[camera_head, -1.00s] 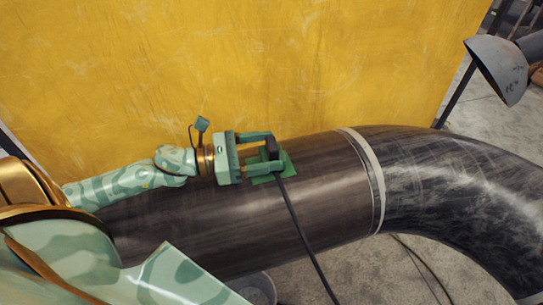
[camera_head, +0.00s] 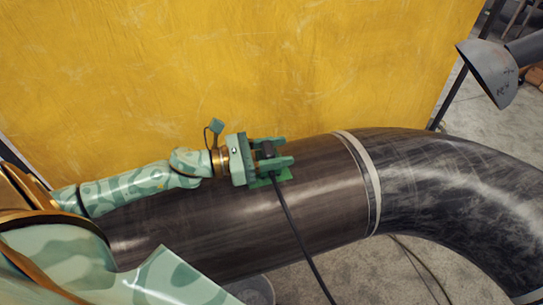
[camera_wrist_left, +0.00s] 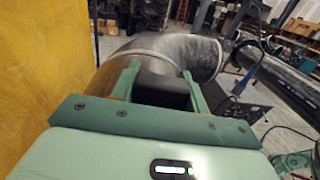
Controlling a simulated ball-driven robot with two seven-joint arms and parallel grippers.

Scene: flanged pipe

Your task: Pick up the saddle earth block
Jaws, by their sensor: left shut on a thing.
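The saddle earth block is a dark block (camera_head: 267,150) with a green plate (camera_head: 262,183) under it and a black cable running down from it. It is at the top of the dark pipe (camera_head: 240,225); I cannot tell whether the plate touches the pipe. My left gripper (camera_head: 275,155) comes from the left and is shut on the block, with a green finger on either side. In the left wrist view the block (camera_wrist_left: 160,91) sits between the two fingers (camera_wrist_left: 160,88), and its plate is hidden. My right gripper is not in view.
A yellow wall panel (camera_head: 250,60) stands close behind the pipe. The pipe has a pale weld band (camera_head: 365,175) and bends down at right. A grey lamp-like shade (camera_head: 487,75) hangs at upper right. The cable (camera_head: 295,230) crosses the pipe's front to the floor.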

